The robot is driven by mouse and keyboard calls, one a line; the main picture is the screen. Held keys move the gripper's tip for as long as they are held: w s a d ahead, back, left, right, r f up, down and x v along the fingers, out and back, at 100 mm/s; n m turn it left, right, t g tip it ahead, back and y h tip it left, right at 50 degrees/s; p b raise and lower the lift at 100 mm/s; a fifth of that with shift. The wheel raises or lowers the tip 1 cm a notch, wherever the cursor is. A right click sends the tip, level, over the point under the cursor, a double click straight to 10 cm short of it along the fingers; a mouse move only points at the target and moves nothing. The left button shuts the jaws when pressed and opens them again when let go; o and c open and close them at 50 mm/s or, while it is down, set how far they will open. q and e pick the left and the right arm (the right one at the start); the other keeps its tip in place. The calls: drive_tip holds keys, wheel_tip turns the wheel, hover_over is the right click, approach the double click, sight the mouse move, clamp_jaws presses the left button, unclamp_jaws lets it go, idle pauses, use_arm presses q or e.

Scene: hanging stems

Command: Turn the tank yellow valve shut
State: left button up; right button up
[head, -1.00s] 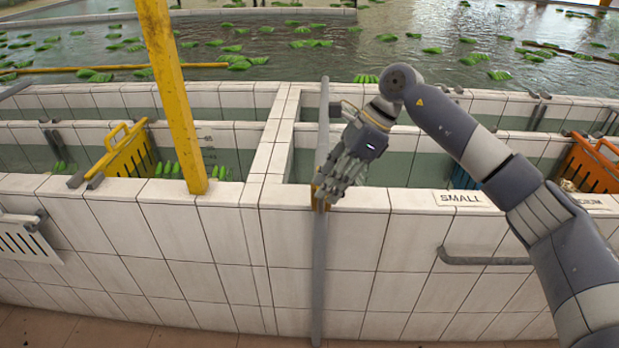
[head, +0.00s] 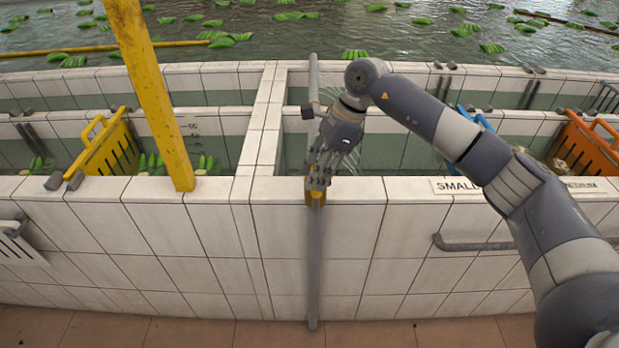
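The yellow valve (head: 315,198) sits on a grey upright pipe (head: 315,255) at the front of the tiled tank wall. It is mostly hidden behind the fingers of my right gripper (head: 318,186). My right arm reaches in from the right, and the gripper points down with its fingers over the pipe at the valve. I cannot tell whether the fingers are closed on the valve or only beside it. The valve's handle position is hidden. My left gripper is not in view.
The tiled tank wall (head: 225,240) runs across the front. A yellow post (head: 152,95) stands at left near a yellow crate (head: 108,148). An orange crate (head: 585,148) stands at right, and a grey rail (head: 490,245) juts from the wall. Green bunches float behind.

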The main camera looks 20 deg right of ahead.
drive_tip(key=p+x, duration=0.1)
drive_tip(key=x, duration=0.3)
drive_tip(key=shift+w, duration=0.15)
clamp_jaws()
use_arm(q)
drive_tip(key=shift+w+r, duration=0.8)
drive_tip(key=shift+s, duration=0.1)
use_arm(e)
drive_tip(key=shift+w+d, duration=0.1)
